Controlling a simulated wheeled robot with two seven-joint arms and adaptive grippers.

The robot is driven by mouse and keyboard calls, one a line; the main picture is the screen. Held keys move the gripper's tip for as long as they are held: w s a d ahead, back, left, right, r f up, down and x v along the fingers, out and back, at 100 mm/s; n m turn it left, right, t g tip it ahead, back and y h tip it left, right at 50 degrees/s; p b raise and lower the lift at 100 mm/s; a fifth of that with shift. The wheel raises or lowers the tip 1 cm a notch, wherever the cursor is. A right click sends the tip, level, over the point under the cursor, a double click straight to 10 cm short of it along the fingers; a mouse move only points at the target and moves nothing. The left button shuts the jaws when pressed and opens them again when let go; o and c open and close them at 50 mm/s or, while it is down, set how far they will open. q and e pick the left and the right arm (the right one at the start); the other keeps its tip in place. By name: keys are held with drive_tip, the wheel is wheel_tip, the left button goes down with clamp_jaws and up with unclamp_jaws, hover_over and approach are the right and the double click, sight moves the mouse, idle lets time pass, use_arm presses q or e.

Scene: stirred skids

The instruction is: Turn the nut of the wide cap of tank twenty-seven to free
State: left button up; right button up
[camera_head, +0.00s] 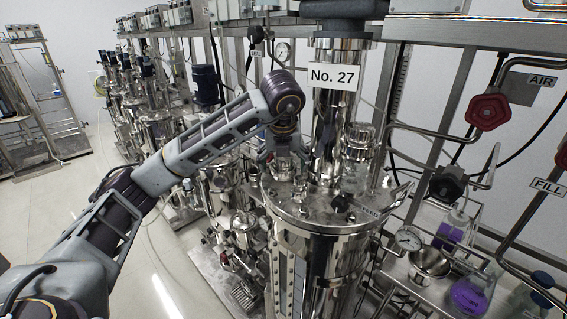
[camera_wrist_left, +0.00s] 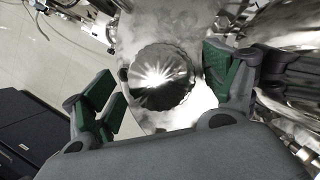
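Tank twenty-seven (camera_head: 318,250) is a shiny steel vessel with a "No. 27" sign (camera_head: 333,76) on its upright column. My left arm reaches in from the left, and my left gripper (camera_head: 284,165) points down over the left part of the tank's lid. In the left wrist view, a round shiny cap with a ridged edge (camera_wrist_left: 160,77) lies between the fingers of my left gripper (camera_wrist_left: 165,88). The green-padded fingers are open, with a gap at the left finger; contact at the right one is unclear. In the head view my gripper hides this cap. My right gripper is not in view.
A steel fitting (camera_head: 357,142) stands right of the column. A gauge (camera_head: 408,238), a steel bowl (camera_head: 430,262) and flasks with purple liquid (camera_head: 468,296) sit at right. A red handwheel (camera_head: 488,112) hangs above them. Pale haze or reflections surround the cap in the wrist view.

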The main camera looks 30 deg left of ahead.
use_arm(q)
drive_tip(key=v, duration=1.2)
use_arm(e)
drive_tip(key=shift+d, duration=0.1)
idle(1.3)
